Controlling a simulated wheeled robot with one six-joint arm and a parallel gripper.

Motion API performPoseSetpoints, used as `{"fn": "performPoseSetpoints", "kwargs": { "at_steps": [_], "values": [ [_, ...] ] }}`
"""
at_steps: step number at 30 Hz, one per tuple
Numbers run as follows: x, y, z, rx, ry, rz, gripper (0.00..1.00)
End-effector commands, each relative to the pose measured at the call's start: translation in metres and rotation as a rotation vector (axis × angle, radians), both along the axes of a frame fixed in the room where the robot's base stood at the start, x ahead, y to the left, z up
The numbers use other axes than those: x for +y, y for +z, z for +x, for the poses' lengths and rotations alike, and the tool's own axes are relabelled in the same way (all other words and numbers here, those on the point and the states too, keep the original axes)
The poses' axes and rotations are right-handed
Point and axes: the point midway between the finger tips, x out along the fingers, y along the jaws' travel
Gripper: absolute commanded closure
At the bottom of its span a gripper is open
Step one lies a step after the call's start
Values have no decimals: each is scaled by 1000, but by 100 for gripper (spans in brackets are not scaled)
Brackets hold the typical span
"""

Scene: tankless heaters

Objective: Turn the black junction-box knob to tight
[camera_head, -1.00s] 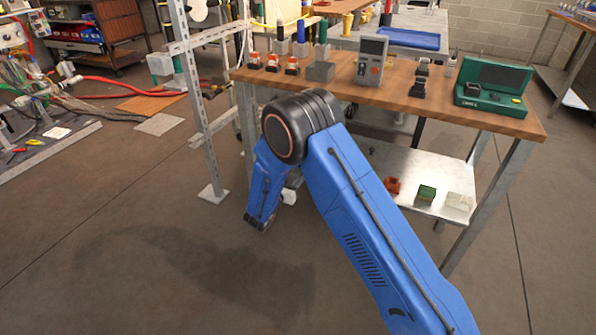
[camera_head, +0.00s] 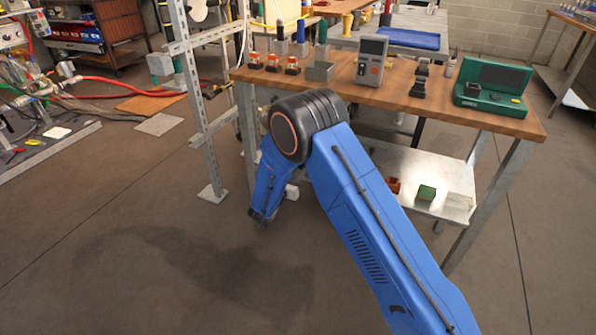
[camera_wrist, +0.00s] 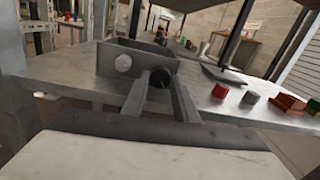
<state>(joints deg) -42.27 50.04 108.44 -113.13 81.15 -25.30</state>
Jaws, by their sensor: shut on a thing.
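A grey open-topped junction box (camera_wrist: 112,57) stands on the metal shelf in the wrist view, with a pale round disc or opening on its near wall. The black knob (camera_wrist: 159,81) is on the near side of the box, to the right of that disc. My gripper (camera_wrist: 159,83) has one finger on each side of the knob and is shut on it. The fingers hide part of the knob and wall, and I cannot read its setting. In the head view my arm hides the box and knob.
The wooden bench top (camera_head: 430,104) with several tools is above. An upright metal post (camera_head: 193,110) stands left of my arm.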

Motion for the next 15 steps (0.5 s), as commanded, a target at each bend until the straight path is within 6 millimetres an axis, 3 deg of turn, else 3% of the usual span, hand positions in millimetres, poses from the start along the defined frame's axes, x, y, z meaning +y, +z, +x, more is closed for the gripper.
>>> {"fn": "performPoseSetpoints", "kwargs": {
  "at_steps": [15],
  "values": [
    [0,1,0,-99,-1,272,96]
  ]
}}
